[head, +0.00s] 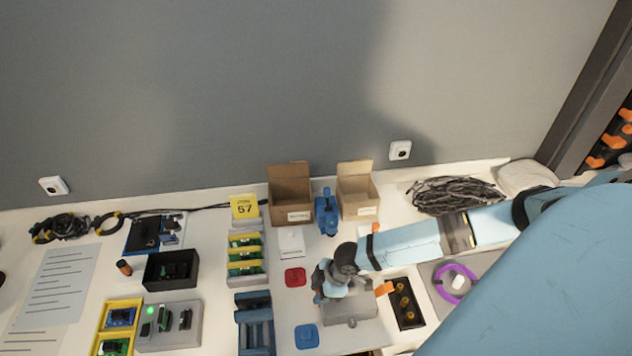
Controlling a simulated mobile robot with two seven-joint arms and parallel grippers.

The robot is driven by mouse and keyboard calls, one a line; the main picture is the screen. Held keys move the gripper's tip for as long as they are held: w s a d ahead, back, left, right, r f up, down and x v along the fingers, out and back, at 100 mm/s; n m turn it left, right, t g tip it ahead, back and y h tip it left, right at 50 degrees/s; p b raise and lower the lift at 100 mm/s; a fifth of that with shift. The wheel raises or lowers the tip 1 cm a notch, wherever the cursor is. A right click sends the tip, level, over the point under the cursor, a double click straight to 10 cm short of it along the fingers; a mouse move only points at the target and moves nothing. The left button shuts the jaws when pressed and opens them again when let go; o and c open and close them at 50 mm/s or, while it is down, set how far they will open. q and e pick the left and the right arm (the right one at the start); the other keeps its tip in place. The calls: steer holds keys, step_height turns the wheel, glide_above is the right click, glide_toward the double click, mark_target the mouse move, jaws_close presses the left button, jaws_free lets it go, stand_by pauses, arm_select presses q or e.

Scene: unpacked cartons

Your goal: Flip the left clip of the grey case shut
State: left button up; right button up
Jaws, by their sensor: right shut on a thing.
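The grey case (352,316) lies near the front edge of the table, right of centre. An orange clip (384,289) shows at its right end. The left clip is hidden behind my right gripper, so I cannot see whether it is up or down. My right gripper (320,298) reaches in from the right and points down at the left end of the case. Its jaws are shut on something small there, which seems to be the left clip. My left gripper is not in view.
A blue pad (306,336) and a red pad (295,277) lie left of the case. A dark block with round brass parts (407,303) stands close on its right. Two open cartons (290,193) and a blue tool (327,214) stand behind, near the wall.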

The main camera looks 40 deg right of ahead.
steer(key=shift+d+y, duration=0.1)
steer(key=shift+y, duration=0.2)
stand_by(0.4)
steer(key=o, duration=0.9)
steer(key=v, duration=0.4)
steer(key=b+v, duration=0.1)
steer(key=v, duration=0.4)
steer(key=b+v, duration=0.1)
steer(key=v, duration=0.4)
steer(key=shift+s+f, duration=0.1)
steer(key=shift+s, duration=0.15)
